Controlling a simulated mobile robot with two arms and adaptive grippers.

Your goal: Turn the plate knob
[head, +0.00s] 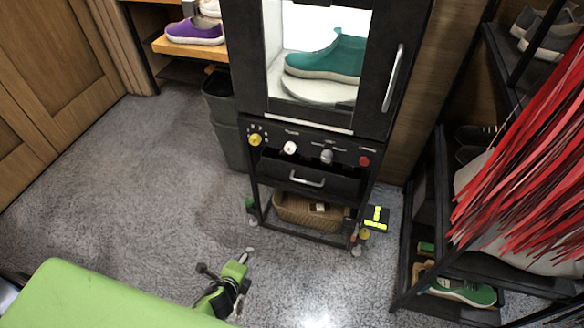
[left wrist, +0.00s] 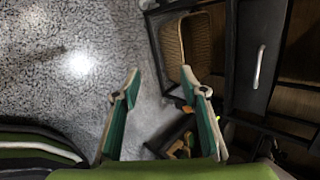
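A black cabinet (head: 310,118) has a control panel with a yellow knob (head: 255,139), a white knob (head: 290,147), a grey knob (head: 327,156) and a red knob (head: 364,161). The panel's lettering is too small to read, so I cannot tell which is the plate knob. Behind the window a green shoe (head: 330,60) stands on a round pale plate (head: 312,92). My left gripper (head: 238,268) is low in front of the cabinet, apart from it. In the left wrist view its fingers (left wrist: 160,75) are spread and empty. My right gripper is not in view.
A drawer (head: 308,178) with a silver handle is below the panel, above a wicker basket (head: 306,212). A yellow and black item (head: 376,217) is at the cabinet's right side. A shoe rack and red strands stand at the right. Floor at left is clear.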

